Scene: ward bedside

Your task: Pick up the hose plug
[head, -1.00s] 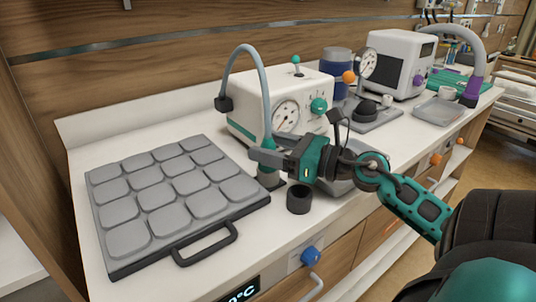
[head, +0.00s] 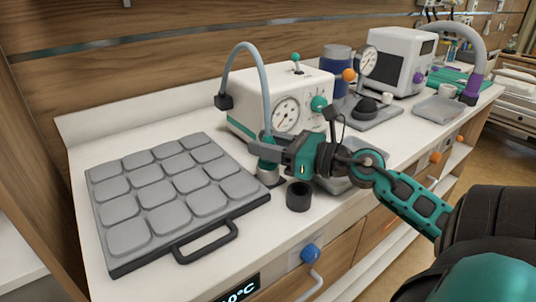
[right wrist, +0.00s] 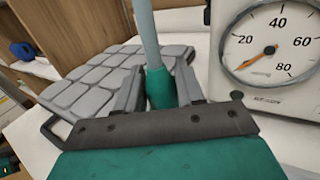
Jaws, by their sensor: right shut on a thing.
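The hose plug (right wrist: 160,88) is a green sleeve at the end of a grey hose (head: 262,85). The hose arches up from a black fitting on the white gauge machine and comes down to the plug. My right gripper (head: 262,149) is shut on the plug, its fingers on either side of it; the right wrist view shows both fingers (right wrist: 160,92) against the green sleeve. My left gripper is not in view.
A grey padded tray (head: 160,195) with a black handle lies left of the gripper. A black cup (head: 299,197) stands close below it. The white gauge machine (head: 250,97) is right behind. A grey dish (head: 355,176) sits to the right.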

